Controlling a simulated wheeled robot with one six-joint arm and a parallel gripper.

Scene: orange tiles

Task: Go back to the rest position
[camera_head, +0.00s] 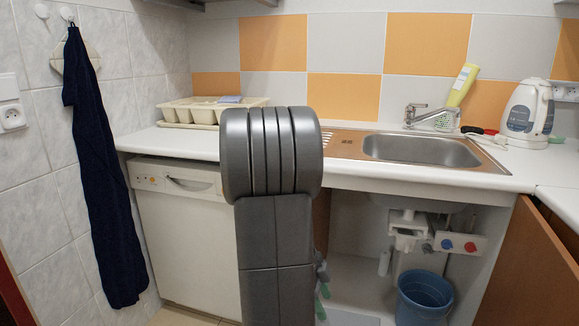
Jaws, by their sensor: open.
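My own grey arm (272,200) stands upright in the middle of the view, with a rounded joint at its top. It looks folded and covers part of the counter and the cupboard front behind it. My gripper does not show in this view. I see nothing held.
The counter (350,183) spans the view, with a dish rack (178,116), sink (420,150) and white kettle (522,115). A white dishwasher (187,240) stands lower left. An open cupboard door (527,270) juts out right. A blue bucket (423,297) sits below the sink. A dark towel (103,180) hangs left.

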